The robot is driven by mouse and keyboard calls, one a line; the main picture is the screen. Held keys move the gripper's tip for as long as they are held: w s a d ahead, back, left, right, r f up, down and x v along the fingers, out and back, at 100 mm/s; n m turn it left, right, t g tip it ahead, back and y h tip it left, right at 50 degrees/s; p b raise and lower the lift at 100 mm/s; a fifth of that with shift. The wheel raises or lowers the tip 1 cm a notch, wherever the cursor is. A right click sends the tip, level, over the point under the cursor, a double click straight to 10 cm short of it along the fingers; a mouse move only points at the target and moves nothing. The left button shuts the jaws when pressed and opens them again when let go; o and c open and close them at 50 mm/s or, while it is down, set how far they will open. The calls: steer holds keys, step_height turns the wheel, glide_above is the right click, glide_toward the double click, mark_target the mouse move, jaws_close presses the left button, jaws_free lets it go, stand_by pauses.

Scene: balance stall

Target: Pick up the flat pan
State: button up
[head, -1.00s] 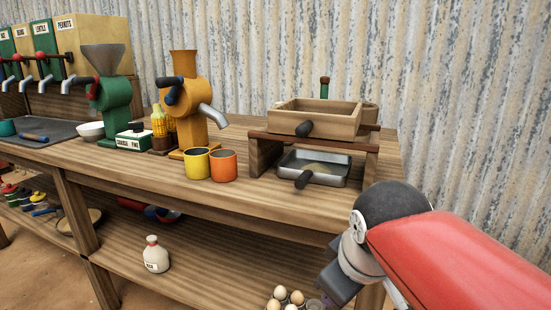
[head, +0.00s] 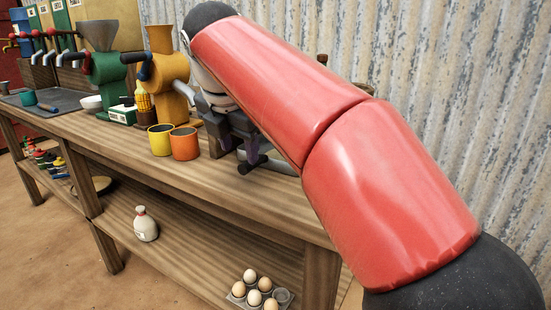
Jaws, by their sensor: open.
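The flat pan (head: 284,167) is a shallow grey metal tray with a dark handle, low in the wooden sieve stand on the bench. Only a strip of its front edge and the dark handle end (head: 250,164) show. My red arm hides the rest. My gripper (head: 240,145) is open at the pan's front, with its fingers pointing down close to the handle. I cannot tell whether the handle lies between the fingers or whether they touch it.
A yellow cup (head: 161,140) and an orange cup (head: 184,144) stand just left of my gripper. An orange mill (head: 167,75) stands behind them. The wooden sieve is hidden behind my arm. Below are a white bottle (head: 146,224) and an egg tray (head: 281,297). The bench front is clear.

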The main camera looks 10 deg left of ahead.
mark_target(244, 164)
steer(key=b+x, duration=0.1)
steer(key=x, duration=0.4)
steer(key=shift+d+f+b, duration=0.15)
steer(key=shift+d+b, duration=0.05)
steer(key=shift+b, duration=0.15)
jaws_close()
